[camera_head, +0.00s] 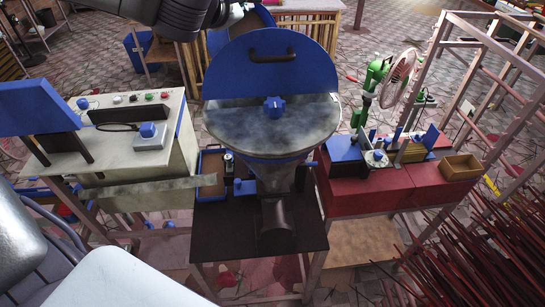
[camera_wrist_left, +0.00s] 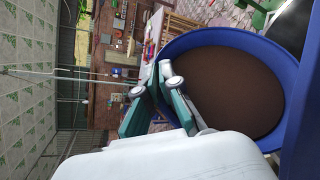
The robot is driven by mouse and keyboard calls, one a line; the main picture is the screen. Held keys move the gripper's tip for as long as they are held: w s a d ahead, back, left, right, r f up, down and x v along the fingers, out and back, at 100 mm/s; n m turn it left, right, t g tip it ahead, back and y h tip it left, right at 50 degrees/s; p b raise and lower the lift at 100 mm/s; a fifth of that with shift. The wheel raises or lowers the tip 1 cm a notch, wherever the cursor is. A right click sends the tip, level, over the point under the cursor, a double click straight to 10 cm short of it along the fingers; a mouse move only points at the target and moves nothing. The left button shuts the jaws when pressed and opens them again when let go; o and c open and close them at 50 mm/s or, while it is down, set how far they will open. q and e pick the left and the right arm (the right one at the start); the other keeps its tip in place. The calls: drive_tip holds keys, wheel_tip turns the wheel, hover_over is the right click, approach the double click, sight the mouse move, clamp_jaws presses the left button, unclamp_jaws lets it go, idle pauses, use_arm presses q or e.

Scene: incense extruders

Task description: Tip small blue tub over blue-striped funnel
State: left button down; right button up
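The small blue tub (camera_wrist_left: 290,70) fills the right of the left wrist view, its round mouth showing dark brown material inside. My left gripper (camera_wrist_left: 156,82) has its two teal fingers converging on the tub's near rim, one on each side of it; the exact contact is partly hidden. In the head view my left arm hangs at the top, with the gripper (camera_head: 236,14) beside a blue tub (camera_head: 262,16) behind the raised blue lid. The blue-striped funnel (camera_head: 275,178) stands in the centre, its wide round top crossed by grey plate with a blue knob. My right gripper is out of view.
The blue half-round lid (camera_head: 270,75) stands upright over the funnel's back edge. A control box (camera_head: 150,130) is to the left. A red bench (camera_head: 370,190) with a green fan (camera_head: 400,78) is to the right. Red incense sticks (camera_head: 480,250) crowd the lower right.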

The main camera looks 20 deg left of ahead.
use_arm(q)
drive_tip(key=shift+r, duration=0.2)
drive_tip(key=shift+s+d+r+m, duration=0.1)
drive_tip(key=shift+d+r+m, duration=0.15)
drive_tip(key=shift+d+m, duration=0.2)
drive_tip(key=shift+a, duration=0.15)
idle(0.7)
drive_tip(key=shift+s+d+r+m+t+y+b, duration=0.1)
drive_tip(key=shift+d+m+t+y+b, duration=0.1)
drive_tip(key=shift+d, duration=0.2)
drive_tip(key=shift+d+r+m+t+y+b, duration=0.1)
drive_tip(key=shift+d+m+t+b, duration=0.1)
drive_tip(key=shift+d, duration=0.15)
drive_tip(key=shift+a, duration=0.15)
